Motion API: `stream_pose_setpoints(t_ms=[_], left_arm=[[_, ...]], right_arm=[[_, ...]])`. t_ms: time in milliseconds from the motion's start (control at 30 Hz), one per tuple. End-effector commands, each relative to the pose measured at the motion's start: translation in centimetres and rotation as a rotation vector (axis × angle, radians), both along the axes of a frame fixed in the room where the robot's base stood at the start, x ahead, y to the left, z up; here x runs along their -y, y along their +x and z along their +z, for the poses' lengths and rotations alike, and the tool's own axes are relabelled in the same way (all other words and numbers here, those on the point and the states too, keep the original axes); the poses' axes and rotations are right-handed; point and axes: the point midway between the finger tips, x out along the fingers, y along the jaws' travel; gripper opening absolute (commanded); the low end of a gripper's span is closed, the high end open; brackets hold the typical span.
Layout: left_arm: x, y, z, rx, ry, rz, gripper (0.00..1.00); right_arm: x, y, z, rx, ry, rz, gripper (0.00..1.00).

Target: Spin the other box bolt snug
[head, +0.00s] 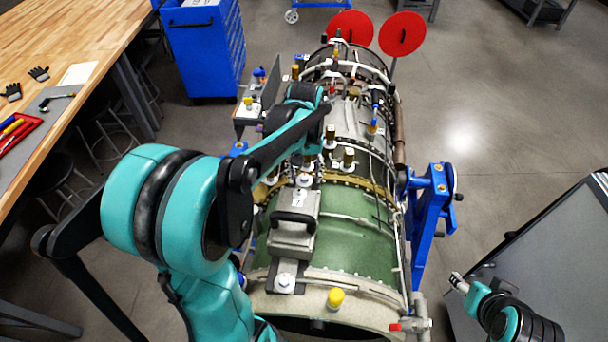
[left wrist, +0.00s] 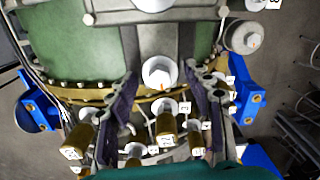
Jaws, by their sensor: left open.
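The grey box (head: 292,238) with a black handle sits on the green turbine casing. One pale box bolt (head: 304,180) is at its far end by the gold flange. The other (head: 285,283) is at its near end. In the left wrist view my left gripper (left wrist: 162,76) is open, its dark fingers either side of a pale bolt head (left wrist: 159,71) by the gold flange. Contact cannot be told. In the head view my left arm hides most of that gripper. My right gripper (head: 458,283) is at the lower right, apart from the turbine; its finger gap is unclear.
Several numbered brass fittings (left wrist: 166,130) stand close around my left fingers. A yellow cap (head: 336,297) sits on the near rim. Blue stands (head: 430,215) hold the turbine. A wooden bench (head: 70,40) is at left, a blue cabinet (head: 205,50) behind, a grey cart (head: 560,260) at right.

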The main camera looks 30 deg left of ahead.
Motion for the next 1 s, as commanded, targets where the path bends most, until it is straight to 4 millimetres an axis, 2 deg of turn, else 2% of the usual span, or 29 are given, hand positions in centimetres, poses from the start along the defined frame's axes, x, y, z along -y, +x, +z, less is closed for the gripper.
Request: stream_pose_setpoints(t_ms=[267,800,1000], left_arm=[[0.0,0.0,0.5,0.000,0.000,0.000,0.51],[0.0,0.1,4.9,0.000,0.000,0.000,0.51],[0.0,0.1,5.0,0.000,0.000,0.000,0.51]], right_arm=[[0.0,0.0,0.4,0.000,0.000,0.000,0.54],[0.0,0.0,3.5,0.000,0.000,0.000,0.54],[0.0,0.0,3.5,0.000,0.000,0.000,0.54]])
